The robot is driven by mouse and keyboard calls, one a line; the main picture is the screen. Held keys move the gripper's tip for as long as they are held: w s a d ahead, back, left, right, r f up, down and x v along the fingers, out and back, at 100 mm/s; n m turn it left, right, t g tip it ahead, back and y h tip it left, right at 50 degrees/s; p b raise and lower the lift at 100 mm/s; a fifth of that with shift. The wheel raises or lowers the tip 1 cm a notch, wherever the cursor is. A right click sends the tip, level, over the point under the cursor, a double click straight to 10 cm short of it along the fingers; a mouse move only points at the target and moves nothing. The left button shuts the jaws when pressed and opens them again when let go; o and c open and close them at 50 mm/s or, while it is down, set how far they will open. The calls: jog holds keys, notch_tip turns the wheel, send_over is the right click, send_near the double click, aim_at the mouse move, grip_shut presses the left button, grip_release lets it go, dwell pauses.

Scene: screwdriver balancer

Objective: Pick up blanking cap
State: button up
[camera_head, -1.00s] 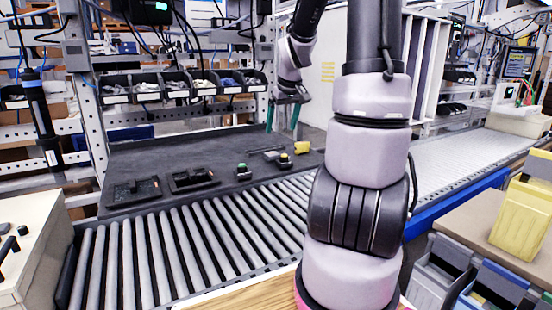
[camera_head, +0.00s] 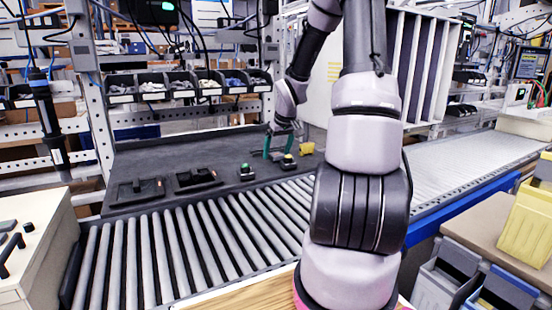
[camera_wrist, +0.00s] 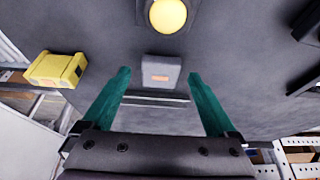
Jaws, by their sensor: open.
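My gripper (camera_head: 279,146) has two green fingers, spread apart and empty, low over the dark worktop in the head view. In the wrist view, a small grey block (camera_wrist: 161,72) with an orange label lies between and just beyond the fingertips, not gripped. It may be the blanking cap, but I cannot tell for sure. In the head view my gripper hides that spot. A yellow round button (camera_wrist: 168,14) on a dark base lies just past the block; it also shows in the head view (camera_head: 288,160).
A yellow box (camera_wrist: 57,70) lies beside the fingers. A green-button unit (camera_head: 246,172) and two dark trays (camera_head: 138,190) (camera_head: 196,179) lie to the left on the worktop (camera_head: 200,150). Rollers (camera_head: 200,245) run in front; bins (camera_head: 190,85) stand behind.

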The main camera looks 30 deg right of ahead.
aim_at(277, 155)
jog(key=shift+w+f, duration=0.1)
jog(key=shift+f, duration=0.2)
grip_shut()
notch_tip(277, 155, up, 10)
dwell(0.5)
